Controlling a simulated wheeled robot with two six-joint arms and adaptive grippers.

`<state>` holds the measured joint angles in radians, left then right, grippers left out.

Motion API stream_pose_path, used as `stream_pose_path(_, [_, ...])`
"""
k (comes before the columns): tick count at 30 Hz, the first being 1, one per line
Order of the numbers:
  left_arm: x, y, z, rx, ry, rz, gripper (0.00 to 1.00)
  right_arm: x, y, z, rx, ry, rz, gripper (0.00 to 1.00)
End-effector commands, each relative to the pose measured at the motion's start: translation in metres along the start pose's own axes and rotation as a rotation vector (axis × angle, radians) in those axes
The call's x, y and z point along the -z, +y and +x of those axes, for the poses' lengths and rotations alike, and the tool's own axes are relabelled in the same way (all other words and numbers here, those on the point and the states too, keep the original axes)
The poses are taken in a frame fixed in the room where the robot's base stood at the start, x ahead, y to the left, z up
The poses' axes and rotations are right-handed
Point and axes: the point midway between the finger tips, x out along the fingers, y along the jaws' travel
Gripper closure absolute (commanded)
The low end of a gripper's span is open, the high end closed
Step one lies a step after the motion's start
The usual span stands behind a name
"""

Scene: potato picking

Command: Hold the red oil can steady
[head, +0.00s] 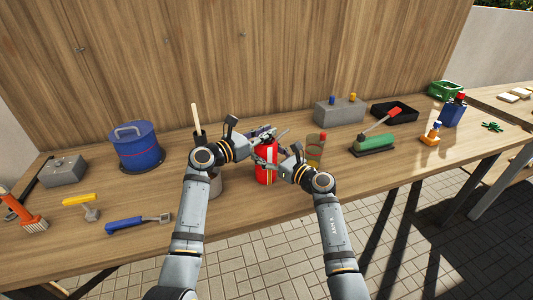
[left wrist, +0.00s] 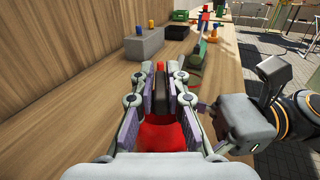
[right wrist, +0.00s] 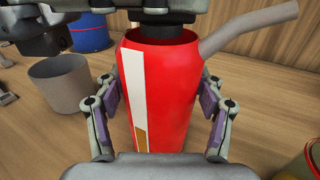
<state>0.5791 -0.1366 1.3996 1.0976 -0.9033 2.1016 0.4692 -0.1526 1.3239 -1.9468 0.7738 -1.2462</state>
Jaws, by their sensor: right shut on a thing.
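The red oil can (head: 266,172) stands upright near the table's front edge. In the right wrist view the can (right wrist: 165,100) shows a white stripe, a dark round opening on top and a grey spout pointing up right. My right gripper (head: 281,168) is shut on the can's body, one finger on each side. My left gripper (head: 262,143) is above the can's top, its fingers apart. In the left wrist view the red can (left wrist: 161,137) shows below and between these fingers, with a dark part between them. The exact contact there is hidden.
A grey pot (right wrist: 68,90) stands close to the left of the can. A glass jar (head: 315,150) stands to its right. A blue pot (head: 135,150) and a hammer (head: 82,205) are farther left. A green-backed brush (head: 374,143) lies on the right.

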Motion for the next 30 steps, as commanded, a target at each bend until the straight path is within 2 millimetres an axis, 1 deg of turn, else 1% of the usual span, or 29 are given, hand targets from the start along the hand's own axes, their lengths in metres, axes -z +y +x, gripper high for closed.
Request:
stream_pose_path(1, [0.0,0.0,0.0,0.0,0.0,0.0,0.76,0.0,0.0,0.0,0.0,0.0,0.0,0.78])
stream_pose_path(3, [0.0,0.0,0.0,0.001,0.0,0.0,0.67,0.0,0.0,0.0,0.0,0.0,0.0,0.78])
stream_pose_path(11, [0.0,0.0,0.0,0.002,0.0,0.0,0.66,0.0,0.0,0.0,0.0,0.0,0.0,0.78])
stream_pose_path(13, [0.0,0.0,-0.003,0.001,0.001,0.001,0.66,0.0,0.0,0.0,0.0,0.0,0.0,0.78])
stream_pose_path(24, [0.001,0.0,-0.046,0.001,0.002,0.002,0.66,0.0,0.0,0.0,0.0,0.0,0.0,0.78])
stream_pose_path(27, [0.001,0.0,-0.055,0.001,0.001,0.0,0.66,0.0,0.0,0.0,0.0,0.0,0.0,0.78])
stream_pose_path(30, [0.0,0.0,-0.06,0.002,0.001,0.0,0.66,0.0,0.0,0.0,0.0,0.0,0.0,0.78])
